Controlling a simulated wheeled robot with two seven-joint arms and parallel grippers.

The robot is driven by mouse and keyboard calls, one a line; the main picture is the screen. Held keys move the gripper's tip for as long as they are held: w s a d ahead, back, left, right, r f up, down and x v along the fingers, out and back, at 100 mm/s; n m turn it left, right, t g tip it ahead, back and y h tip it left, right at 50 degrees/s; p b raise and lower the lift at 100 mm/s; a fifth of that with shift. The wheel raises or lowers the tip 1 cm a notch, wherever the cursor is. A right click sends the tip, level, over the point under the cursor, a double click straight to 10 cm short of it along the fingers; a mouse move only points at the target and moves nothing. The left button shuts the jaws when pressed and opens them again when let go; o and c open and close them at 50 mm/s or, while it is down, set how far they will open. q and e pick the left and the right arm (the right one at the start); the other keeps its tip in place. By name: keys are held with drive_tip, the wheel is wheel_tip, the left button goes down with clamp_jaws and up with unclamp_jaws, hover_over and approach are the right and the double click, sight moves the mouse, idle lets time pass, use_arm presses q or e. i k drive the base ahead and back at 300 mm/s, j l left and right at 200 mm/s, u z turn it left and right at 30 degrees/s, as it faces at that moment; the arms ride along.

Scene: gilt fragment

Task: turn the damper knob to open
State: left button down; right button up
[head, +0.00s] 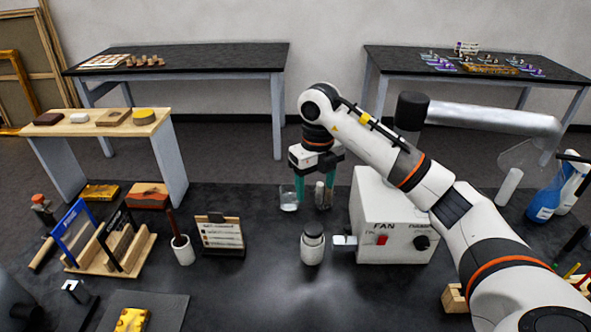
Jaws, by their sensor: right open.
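The white fan box (370,205) stands right of centre, marked "FAN", with a red switch (382,240) on its front. The black round damper knob (421,243) is at the right of that front, under a small label partly blurred. The knob's setting is too small to read. My right gripper (314,200) is open and empty, pointing down to the left of the fan box, well apart from the knob. My right arm passes over the box's right side and hides part of it. My left gripper is not in view.
A beaker (288,198) and a small vial (319,196) stand by my right gripper. A round jar (312,246) stands left of the box. A silver duct (490,115) runs behind my arm. The bench front centre is clear.

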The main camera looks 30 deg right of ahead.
sight(421, 243)
drive_tip(key=k+j, duration=1.15)
drive_tip(key=k, duration=0.15)
